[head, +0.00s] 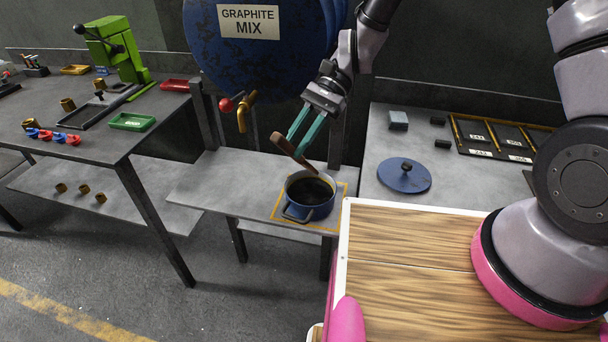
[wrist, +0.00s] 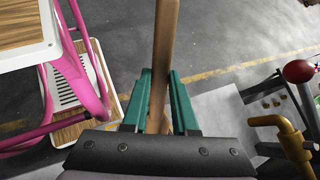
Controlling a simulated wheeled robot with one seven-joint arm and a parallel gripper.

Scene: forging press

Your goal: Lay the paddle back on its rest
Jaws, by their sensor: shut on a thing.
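My gripper (head: 302,146) has teal fingers and is shut on the brown wooden paddle (head: 287,145). The paddle is tilted, with its lower end over or in the mouth of a blue pot (head: 307,212). The pot holds something dark, and I cannot tell whether the paddle touches it. In the wrist view the paddle (wrist: 165,45) runs between the two fingers (wrist: 160,103) and out past the top edge. I cannot pick out the paddle's rest for certain; small dark blocks (head: 442,143) lie on the right table.
The pot stands in a yellow square on a grey bench (head: 215,185) below a blue graphite drum (head: 262,60) with a yellow tap (head: 244,113). A blue lid (head: 404,178) lies on the right table near a labelled rack (head: 490,140). The bench left of the pot is clear.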

